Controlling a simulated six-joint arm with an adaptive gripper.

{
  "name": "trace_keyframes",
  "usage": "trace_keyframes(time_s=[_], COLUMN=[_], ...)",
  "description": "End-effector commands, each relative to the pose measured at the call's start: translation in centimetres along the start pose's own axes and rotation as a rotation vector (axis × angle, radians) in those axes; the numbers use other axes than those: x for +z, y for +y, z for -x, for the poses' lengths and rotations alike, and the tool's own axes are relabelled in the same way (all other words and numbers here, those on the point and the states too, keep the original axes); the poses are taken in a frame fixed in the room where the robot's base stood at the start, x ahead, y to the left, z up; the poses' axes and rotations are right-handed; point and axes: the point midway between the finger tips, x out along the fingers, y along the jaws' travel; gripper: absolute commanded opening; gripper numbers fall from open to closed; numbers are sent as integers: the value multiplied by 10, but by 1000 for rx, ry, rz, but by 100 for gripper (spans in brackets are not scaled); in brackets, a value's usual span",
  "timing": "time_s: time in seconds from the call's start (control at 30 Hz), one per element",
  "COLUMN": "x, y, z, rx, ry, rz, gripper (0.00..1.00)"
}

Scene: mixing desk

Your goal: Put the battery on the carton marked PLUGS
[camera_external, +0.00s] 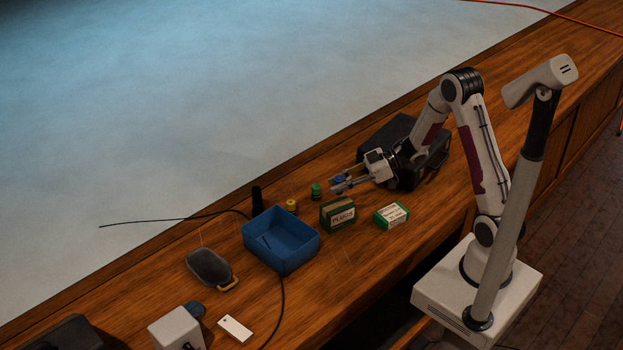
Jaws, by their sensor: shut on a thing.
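The carton marked PLUGS (339,221) is a small green box with a white label, standing upright on the wooden desk right of the blue bin. My gripper (336,184) is shut on a small blue thing (338,179), behind the carton and apart from it. The blue thing may be the battery, but it is too small and too covered by the fingers to be sure. The arm reaches in from the right, with the gripper pointing left.
Left of the carton stand a blue bin (259,254), a yellow small cylinder (291,206), a green one (316,191) and a black one (257,197). A second green-and-white carton (391,216) lies to the right. A dark case (398,132) stands behind my wrist.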

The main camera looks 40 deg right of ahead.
Motion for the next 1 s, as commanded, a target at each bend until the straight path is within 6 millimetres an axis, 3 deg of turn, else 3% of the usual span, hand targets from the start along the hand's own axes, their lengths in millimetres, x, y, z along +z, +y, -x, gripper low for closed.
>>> trace_keyframes(time_s=[0.57,1.0], x=[9,41], y=[0,0], z=[-4,-17], rx=[0,0], ry=[1,0], rz=[0,-1], gripper=[0,0])
